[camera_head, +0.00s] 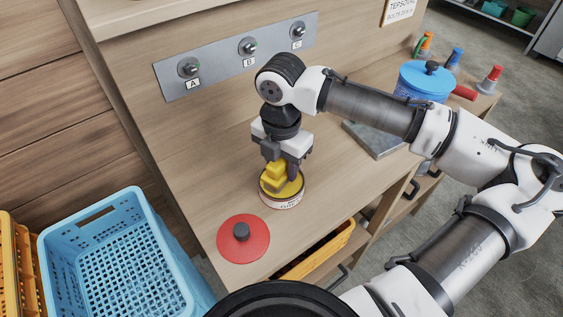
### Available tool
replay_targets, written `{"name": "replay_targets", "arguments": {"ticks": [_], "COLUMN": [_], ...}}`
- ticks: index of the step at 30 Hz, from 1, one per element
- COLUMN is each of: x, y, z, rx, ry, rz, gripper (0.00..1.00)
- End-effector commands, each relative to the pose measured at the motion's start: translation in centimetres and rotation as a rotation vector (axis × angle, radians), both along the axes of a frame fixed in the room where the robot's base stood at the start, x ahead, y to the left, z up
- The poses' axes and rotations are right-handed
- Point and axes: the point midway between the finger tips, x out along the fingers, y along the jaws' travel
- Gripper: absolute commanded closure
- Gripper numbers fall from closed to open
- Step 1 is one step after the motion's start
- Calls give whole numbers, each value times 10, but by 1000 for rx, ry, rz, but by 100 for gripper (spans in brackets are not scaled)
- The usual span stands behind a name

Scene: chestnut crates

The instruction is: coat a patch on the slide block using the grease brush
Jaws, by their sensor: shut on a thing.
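My gripper (284,166) points down over the work surface and is shut on a yellow object, which looks like the grease brush (272,178). The brush's lower end is at the mouth of an open round tin (283,202) with yellow inside and a pale label. I cannot tell whether the bristles touch the contents. A flat grey metal piece (382,151), likely the slide block, lies to the right, partly hidden behind my arm. I see no clear patch of grease on its visible part.
A red lid with a dark knob (256,247) lies left of the tin. A blue lidded pot (424,83) and several coloured bottles stand at the far right. A panel with knobs A, B and C (220,63) is behind. A blue crate (151,241) stands lower left.

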Motion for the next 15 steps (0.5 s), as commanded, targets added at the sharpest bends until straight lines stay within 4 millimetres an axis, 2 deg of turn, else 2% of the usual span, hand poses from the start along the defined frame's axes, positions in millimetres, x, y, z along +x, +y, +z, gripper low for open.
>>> {"name": "replay_targets", "arguments": {"ticks": [15], "x": [0], "y": [0], "z": [-6], "rx": [0], "ry": [0], "rz": [0], "gripper": [78]}}
